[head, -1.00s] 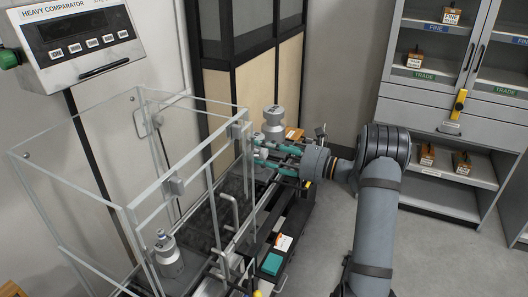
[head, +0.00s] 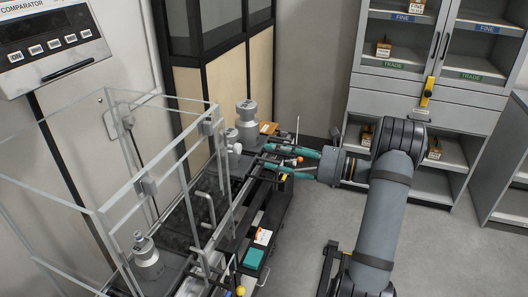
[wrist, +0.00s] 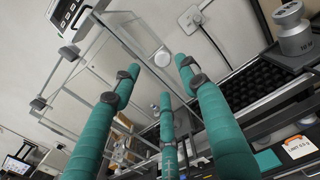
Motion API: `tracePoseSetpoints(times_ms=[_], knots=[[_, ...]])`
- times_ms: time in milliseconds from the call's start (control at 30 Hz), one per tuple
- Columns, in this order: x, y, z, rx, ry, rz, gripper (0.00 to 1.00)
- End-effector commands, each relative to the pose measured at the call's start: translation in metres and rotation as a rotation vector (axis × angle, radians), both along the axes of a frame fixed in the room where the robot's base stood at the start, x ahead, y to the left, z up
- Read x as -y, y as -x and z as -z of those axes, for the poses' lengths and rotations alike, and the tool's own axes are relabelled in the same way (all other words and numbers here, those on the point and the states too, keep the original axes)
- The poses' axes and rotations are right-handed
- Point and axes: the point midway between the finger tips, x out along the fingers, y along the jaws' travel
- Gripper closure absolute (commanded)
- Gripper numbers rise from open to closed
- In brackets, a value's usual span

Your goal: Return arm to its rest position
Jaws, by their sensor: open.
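My gripper (head: 268,158) is at the middle of the head view, with its teal fingers pointing left toward the glass case (head: 150,185). The fingers are spread apart with nothing between them; they also show empty in the wrist view (wrist: 160,85). My arm (head: 385,215) reaches up from the lower right and bends at the elbow. A metal weight (head: 246,121) stands beyond the fingertips on the dark bench, and it appears at the upper right of the wrist view (wrist: 293,32). Another metal weight (head: 146,252) stands inside the glass case.
The comparator display (head: 50,38) hangs on the wall at upper left. A grey cabinet (head: 400,105) with labelled shelves stands behind my arm. Floor at right is clear.

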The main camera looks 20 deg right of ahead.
Motion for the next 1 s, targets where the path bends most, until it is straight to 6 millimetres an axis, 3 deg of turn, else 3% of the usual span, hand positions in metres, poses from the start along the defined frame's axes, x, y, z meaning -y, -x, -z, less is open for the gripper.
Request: tracePoseSetpoints(times_ms=[367,533,1000], knots=[[0.002,0.002,0.0,0.001,0.001,-0.001,0.56],[-0.007,-0.004,0.0,0.0,0.001,-0.003,0.56],[-0.078,-0.06,0.002,-0.002,0.004,-0.006,0.56]])
